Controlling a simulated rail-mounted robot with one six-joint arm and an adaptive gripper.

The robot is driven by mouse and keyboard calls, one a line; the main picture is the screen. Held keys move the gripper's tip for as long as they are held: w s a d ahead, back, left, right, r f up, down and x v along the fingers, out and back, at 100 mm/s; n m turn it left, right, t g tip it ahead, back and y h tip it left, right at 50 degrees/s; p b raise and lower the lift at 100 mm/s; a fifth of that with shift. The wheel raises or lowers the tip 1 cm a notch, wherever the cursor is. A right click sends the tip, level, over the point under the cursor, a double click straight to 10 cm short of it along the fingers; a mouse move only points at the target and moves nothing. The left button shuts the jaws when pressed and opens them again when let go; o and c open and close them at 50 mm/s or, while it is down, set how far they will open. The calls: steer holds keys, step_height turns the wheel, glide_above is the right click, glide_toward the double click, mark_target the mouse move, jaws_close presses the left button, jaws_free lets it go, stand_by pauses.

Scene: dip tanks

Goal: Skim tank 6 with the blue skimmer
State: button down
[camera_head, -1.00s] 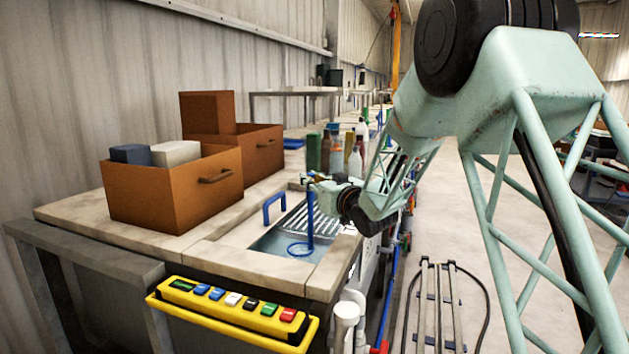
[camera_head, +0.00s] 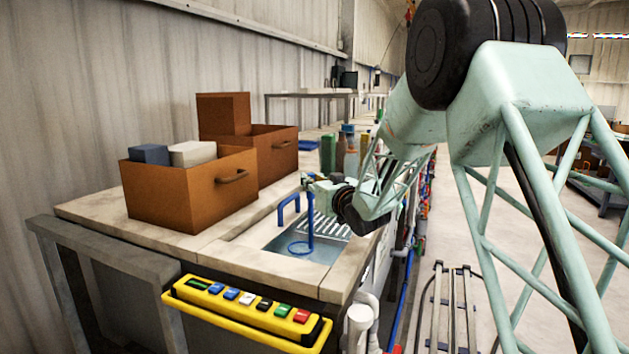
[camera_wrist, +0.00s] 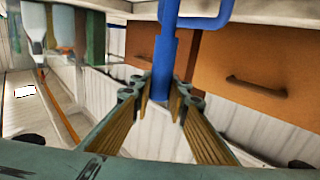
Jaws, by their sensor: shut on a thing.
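The blue skimmer (camera_head: 310,222) stands upright in the head view, its ring at the lower end over the near part of the tank (camera_head: 312,250) sunk in the bench. I cannot read a tank number, nor tell whether the ring touches the liquid. My gripper (camera_head: 309,181) is at the top of the skimmer's shaft. In the wrist view my gripper (camera_wrist: 163,105) has its fingers closed around the blue handle (camera_wrist: 166,60). A separate blue arched handle (camera_head: 288,207) stands at the tank's left edge, and a ribbed sheet (camera_head: 328,226) slopes at its back.
Two brown drawer boxes (camera_head: 190,190) stand on the bench left of the tank. Several bottles (camera_head: 345,155) stand behind my gripper. A yellow panel with coloured buttons (camera_head: 247,305) is fixed at the bench's near edge.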

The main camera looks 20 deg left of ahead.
steer(key=shift+a+r, duration=0.1)
steer(key=shift+a, duration=0.35)
steer(key=s+a, duration=0.1)
steer(key=s, duration=1.7)
steer(key=shift+a, duration=0.2)
stand_by(1.8)
steer(key=shift+w+d, duration=0.1)
stand_by(0.3)
steer(key=w+d, duration=0.2)
steer(key=d, duration=0.4)
steer(key=shift+w, duration=0.2)
stand_by(0.6)
steer(key=shift+w, duration=0.15)
